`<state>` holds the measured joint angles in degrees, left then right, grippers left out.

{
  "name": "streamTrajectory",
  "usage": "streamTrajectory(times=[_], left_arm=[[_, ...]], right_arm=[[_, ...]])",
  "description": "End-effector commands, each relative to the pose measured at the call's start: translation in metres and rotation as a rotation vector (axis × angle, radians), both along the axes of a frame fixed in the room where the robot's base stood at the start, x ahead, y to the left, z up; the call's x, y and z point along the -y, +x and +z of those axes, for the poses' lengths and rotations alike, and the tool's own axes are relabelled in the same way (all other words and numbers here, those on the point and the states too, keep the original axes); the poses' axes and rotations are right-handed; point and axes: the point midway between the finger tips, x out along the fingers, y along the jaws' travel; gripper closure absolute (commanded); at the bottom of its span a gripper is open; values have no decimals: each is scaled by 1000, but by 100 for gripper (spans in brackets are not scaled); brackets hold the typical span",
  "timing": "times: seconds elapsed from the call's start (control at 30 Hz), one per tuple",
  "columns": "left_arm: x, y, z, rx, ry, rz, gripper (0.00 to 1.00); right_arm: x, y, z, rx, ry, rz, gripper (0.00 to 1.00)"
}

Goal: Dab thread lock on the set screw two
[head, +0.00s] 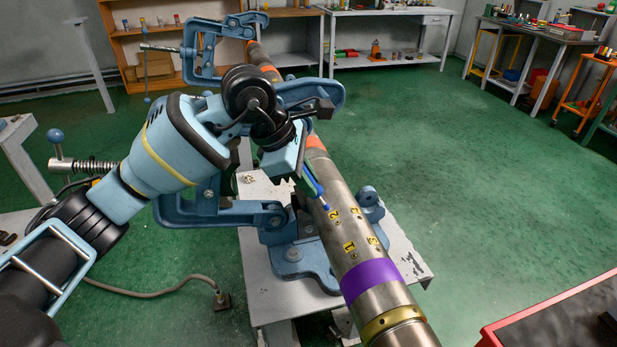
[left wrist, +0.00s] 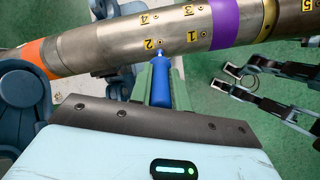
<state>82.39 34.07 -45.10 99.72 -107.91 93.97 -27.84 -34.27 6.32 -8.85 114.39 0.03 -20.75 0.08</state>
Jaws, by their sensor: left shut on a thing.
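My left gripper (left wrist: 160,82) is shut on a blue thread lock applicator (left wrist: 161,92), which also shows in the head view (head: 313,181). Its narrow pale tip points at the pipe (head: 342,238) beside the yellow 2 label (left wrist: 149,44). Set screw two (left wrist: 160,43) is a small dark dot right of that label in the left wrist view. The tip is right at or just short of it; I cannot tell whether they touch. What seems to be my right gripper (left wrist: 236,76) shows at the right of the left wrist view, its fingers apart and empty.
The pipe runs through blue vises (head: 292,259) on a grey stand (head: 262,292). Purple (head: 371,279) and brass bands circle the pipe's near part. Labels 1, 3 and 4 sit close by. A red-edged table (head: 545,310) is at the lower right. The green floor at right is clear.

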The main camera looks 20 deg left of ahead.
Motion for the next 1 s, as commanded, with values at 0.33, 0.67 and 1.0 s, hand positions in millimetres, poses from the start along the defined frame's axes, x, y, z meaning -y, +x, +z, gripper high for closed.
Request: streamTrajectory(times=[0.33,0.67,1.0], left_arm=[[4,2,-11,-3,0,-1,100],[13,8,-31,-2,-1,-2,100],[14,9,-31,1,-1,-1,100]], right_arm=[[-1,-10,-5,-22,1,-3,64],[0,-15,-13,-35,0,-1,64],[0,-3,-8,-11,-1,1,64]])
